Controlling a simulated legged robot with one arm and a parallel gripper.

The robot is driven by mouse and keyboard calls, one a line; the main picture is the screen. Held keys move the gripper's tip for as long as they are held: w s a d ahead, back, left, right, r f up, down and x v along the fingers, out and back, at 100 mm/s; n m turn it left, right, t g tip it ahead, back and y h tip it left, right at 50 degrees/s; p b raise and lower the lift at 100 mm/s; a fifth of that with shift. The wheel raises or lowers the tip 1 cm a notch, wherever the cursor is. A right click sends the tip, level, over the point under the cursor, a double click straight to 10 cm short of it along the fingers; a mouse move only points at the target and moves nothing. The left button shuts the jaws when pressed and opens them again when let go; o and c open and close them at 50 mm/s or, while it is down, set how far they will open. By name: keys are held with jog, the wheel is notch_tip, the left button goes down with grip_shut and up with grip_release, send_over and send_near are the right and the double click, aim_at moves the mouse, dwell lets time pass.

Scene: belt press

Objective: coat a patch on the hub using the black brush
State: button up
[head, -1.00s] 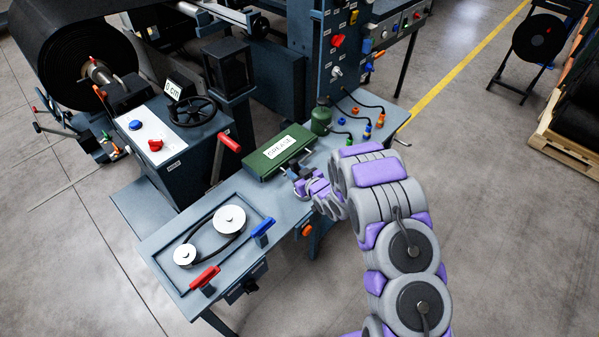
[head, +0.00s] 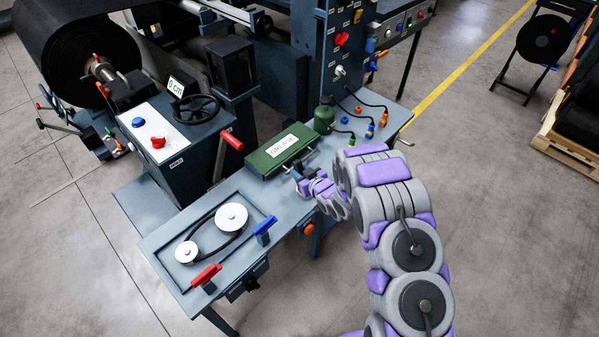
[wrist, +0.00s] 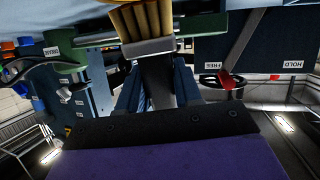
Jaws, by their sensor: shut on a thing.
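My gripper (head: 303,178) is at the front edge of the green GREASE box (head: 281,152) on the bench. In the wrist view my gripper (wrist: 158,88) is shut on the brush (wrist: 158,72), which has a dark handle, a metal band and tan bristles pointing away from me. The bristle tips are cut off by the top of the picture, so I cannot tell whether they touch anything. Two white pulleys, a large one (head: 231,216) and a small one (head: 186,251), sit in a tray at the left with a black belt. I cannot tell which part is the hub.
A blue handle (head: 264,226) and a red handle (head: 206,275) stand at the tray's edge. A control box with a handwheel (head: 195,108) rises behind. A green bottle (head: 324,117) and cables are right of the grease box. A black roll (head: 75,50) is at upper left.

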aim_at(301, 166)
jog(key=shift+d+r, duration=0.2)
jog(key=shift+d, duration=0.25)
jog(key=shift+a+r+p, duration=0.25)
jog(key=shift+r+p, duration=0.15)
jog(key=shift+r, duration=0.3)
jog(key=shift+a+r+p, duration=0.25)
jog(key=shift+r+p, duration=0.15)
jog(key=shift+r, duration=0.25)
jog(key=shift+d+r+p, duration=0.2)
jog(key=shift+r+p, duration=0.15)
jog(key=shift+r, duration=0.3)
jog(key=shift+d+r+p, duration=0.15)
jog(key=shift+r+p, duration=0.15)
jog(key=shift+r, duration=0.3)
jog(key=shift+a+r+p, duration=0.1)
jog(key=shift+r+p, duration=0.3)
jog(key=shift+r, duration=0.4)
jog(key=shift+a, duration=0.15)
